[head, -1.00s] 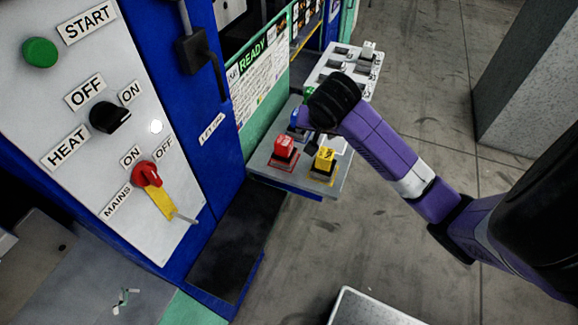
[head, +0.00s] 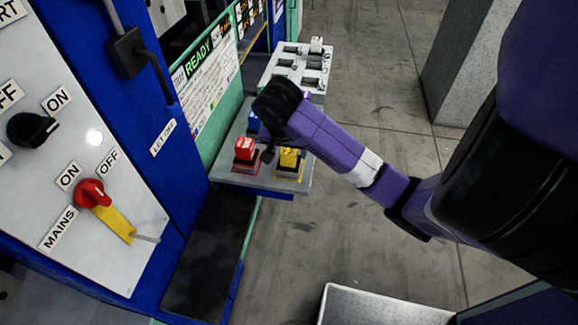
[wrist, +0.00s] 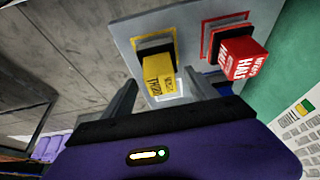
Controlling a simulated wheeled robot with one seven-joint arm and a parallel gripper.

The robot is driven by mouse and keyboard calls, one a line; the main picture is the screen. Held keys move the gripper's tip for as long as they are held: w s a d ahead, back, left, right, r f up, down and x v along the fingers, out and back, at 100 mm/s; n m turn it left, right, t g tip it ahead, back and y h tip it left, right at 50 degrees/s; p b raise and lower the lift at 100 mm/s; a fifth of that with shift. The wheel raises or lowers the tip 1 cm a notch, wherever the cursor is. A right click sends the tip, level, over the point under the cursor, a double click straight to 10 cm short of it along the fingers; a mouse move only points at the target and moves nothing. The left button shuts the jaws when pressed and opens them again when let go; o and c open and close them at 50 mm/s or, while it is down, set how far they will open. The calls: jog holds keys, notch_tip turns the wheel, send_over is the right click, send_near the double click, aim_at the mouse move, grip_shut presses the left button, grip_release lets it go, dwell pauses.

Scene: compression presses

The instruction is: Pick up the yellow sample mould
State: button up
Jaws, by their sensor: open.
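The yellow sample mould (head: 289,157) sits in its yellow-outlined place on the grey shelf (head: 298,185), at the shelf's near right. In the wrist view the yellow mould (wrist: 158,85) stands upright just ahead of my open gripper (wrist: 163,92), roughly between the two fingertips. I cannot tell whether a finger touches it. The red mould (head: 245,149) stands beside it on the left, and in the wrist view the red mould (wrist: 243,58) is to the right. In the head view my wrist hides most of my gripper and part of the shelf.
A blue mould (head: 253,122) is partly hidden behind my wrist. A pale slotted tray (head: 298,68) lies behind the shelf. The press panel with the red mains switch (head: 90,192) is at left. A grey pillar (head: 462,65) stands at right; the floor between is open.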

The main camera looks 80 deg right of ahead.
aim_at(289, 163)
jog(key=b+x, duration=0.3)
jog(key=x, duration=0.1)
grip_shut()
